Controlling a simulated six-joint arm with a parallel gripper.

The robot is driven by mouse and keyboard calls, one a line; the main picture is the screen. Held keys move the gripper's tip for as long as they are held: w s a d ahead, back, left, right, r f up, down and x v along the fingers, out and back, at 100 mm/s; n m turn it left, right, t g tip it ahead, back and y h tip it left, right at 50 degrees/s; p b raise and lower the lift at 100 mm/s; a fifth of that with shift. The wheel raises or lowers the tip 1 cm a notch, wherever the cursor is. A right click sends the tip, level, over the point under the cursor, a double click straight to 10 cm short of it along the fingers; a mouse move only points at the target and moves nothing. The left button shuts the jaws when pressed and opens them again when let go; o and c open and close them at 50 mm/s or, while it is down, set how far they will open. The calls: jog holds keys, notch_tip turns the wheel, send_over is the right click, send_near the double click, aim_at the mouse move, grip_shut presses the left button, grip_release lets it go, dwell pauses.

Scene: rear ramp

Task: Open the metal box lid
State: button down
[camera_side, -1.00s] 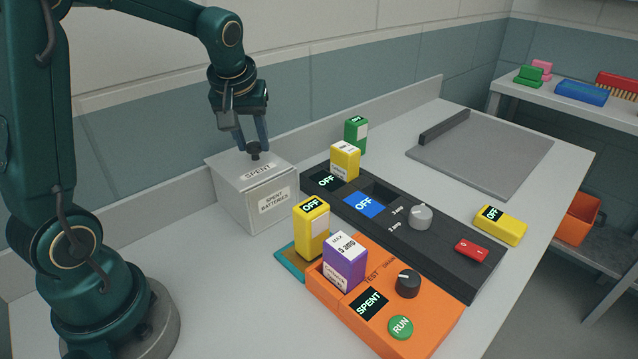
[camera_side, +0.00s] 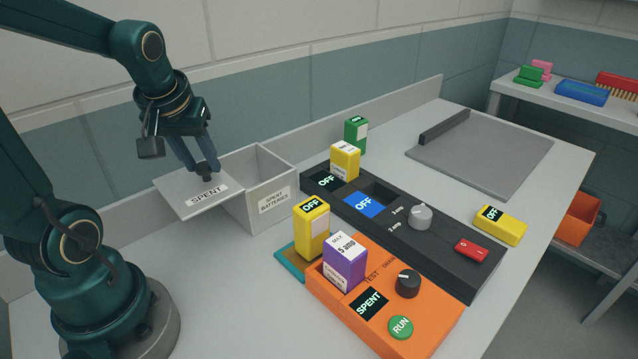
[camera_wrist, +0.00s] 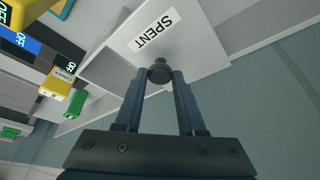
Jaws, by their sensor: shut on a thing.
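The grey metal box (camera_side: 244,216), labelled "SPENT BATTERIES", stands on the bench left of the black unit. Its lid (camera_side: 172,189), a flat grey plate labelled "SPENT", lies shifted to the left, so the right part of the box top is open. My gripper (camera_side: 206,176) is shut on the dark lid knob (camera_side: 206,178). In the wrist view the knob (camera_wrist: 160,71) sits between my fingertips, with the lid (camera_wrist: 195,50) beneath. The inside of the box shows only in part, and its floor is hidden.
A yellow battery (camera_side: 312,228) stands on a teal pad, and a purple one (camera_side: 344,262) stands in the orange tester (camera_side: 425,320). A yellow battery (camera_side: 345,160) stands in the black unit (camera_side: 440,245). A green one (camera_side: 355,135) is behind.

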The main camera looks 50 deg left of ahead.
aim_at(206, 190)
jog(key=c, duration=0.5)
grip_release()
jog(key=shift+v, duration=2.6)
jog(key=shift+w+d+r, duration=0.1)
jog(key=shift+w+d, duration=0.1)
jog(key=shift+d, duration=0.15)
jog(key=s+d+f+m+t+h, duration=0.2)
jog(key=s+d+m+h, duration=0.1)
jog(key=d+m, duration=0.6)
jog(key=d, duration=0.4)
jog(key=shift+s, duration=0.35)
